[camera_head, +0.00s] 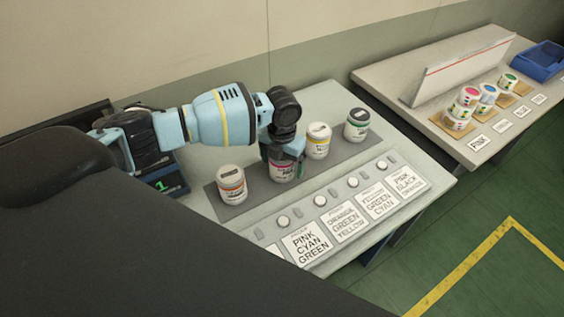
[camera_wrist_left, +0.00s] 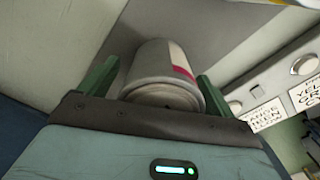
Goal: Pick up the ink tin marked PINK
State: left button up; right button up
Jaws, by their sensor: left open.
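A white tin with a pink-red label (camera_head: 281,171) stands upright on the dark grey strip, second from the left in a row of tins. I cannot read its marking. My left gripper (camera_head: 283,152) is at its upper part and hides the top. In the left wrist view the tin (camera_wrist_left: 163,72) is between the two green fingers of my left gripper (camera_wrist_left: 157,84). They are open, with a narrow gap visible at the right finger. My right gripper is not in view.
An orange-label tin (camera_head: 231,186) stands to the left; a yellow-label tin (camera_head: 318,141) and a green-label tin (camera_head: 356,126) stand to the right. Buttons and printed cards line the front of the bench (camera_head: 322,98). A second table (camera_head: 397,75) holds label rolls and a blue bin (camera_head: 541,60).

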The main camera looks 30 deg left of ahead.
pick_arm(q)
jog(key=c, duration=1.4)
jog(key=shift+o, duration=0.2)
jog(key=shift+w+r, duration=0.1)
jog(key=shift+r, duration=0.55)
notch_tip(320, 180, up, 3)
jog(key=shift+f, duration=0.2)
jog(key=s+d, duration=0.3)
jog(key=d, duration=0.1)
jog(key=s+d, duration=0.3)
jog(key=d, duration=0.1)
jog(key=s+d+r, duration=0.1)
jog(key=s+d, duration=0.2)
jog(key=d, duration=0.2)
jog(key=shift+s+r, duration=0.1)
jog(key=shift+s, duration=0.25)
